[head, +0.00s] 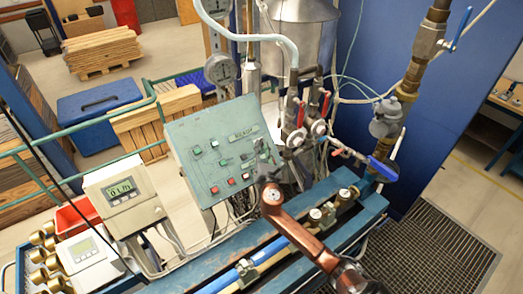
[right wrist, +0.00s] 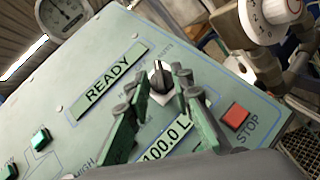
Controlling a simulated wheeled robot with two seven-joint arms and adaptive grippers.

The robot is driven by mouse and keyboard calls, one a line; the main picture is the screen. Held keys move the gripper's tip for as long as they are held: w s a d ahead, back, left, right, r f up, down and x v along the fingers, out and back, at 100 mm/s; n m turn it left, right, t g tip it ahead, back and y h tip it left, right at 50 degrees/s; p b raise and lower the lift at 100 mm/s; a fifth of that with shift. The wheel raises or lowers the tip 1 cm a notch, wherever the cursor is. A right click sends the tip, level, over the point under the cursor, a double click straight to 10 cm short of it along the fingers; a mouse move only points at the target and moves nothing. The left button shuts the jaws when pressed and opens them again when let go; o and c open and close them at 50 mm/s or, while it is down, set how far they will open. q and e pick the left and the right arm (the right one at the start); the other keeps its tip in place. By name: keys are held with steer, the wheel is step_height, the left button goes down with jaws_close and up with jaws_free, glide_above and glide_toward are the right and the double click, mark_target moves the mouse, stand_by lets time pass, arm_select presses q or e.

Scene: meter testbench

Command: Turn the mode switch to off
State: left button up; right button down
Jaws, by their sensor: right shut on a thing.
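The green-grey control panel (head: 205,165) stands tilted in the middle of the head view and fills much of the right wrist view (right wrist: 60,95). In the head view my right gripper (head: 267,172) is at the panel's right edge and largely hides the switch. My left gripper is out of view.
A red STOP button (right wrist: 236,117) sits close to the right of the fingers. A 100.0 L display (right wrist: 166,145) lies below the knob. Pipes and valves with red handles (head: 326,104) stand right of the panel. A grey meter box (head: 122,196) stands to its left.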

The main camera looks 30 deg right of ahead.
steer(key=n+t+y+b, duration=0.1)
steer(key=n+y+b, duration=0.1)
steer(key=n+b, duration=0.1)
steer(key=n+t+y+b, duration=0.1)
steer(key=n+y+b, duration=0.2)
steer(key=b, duration=0.1)
steer(key=d+n+y+b, duration=0.1)
steer(key=n+y+b, duration=0.1)
steer(key=n+b, duration=0.1)
steer(key=shift+f+t+y+b, duration=0.3)
steer(key=shift+t, duration=0.1)
steer(key=shift+d+r+n+y+b, duration=0.15)
steer(key=shift+n+y+b, duration=0.35)
steer(key=shift+n+b, duration=0.25)
steer(key=shift+r, duration=0.1)
steer(key=c, duration=2.1)
jaws_free()
steer(key=shift+s, duration=0.1)
steer(key=shift+s, duration=0.4)
steer(key=s, duration=0.3)
steer(key=s+f, duration=0.1)
steer(key=s, duration=0.3)
steer(key=s+f, duration=0.1)
steer(key=s, duration=0.3)
steer(key=shift+d, duration=0.4)
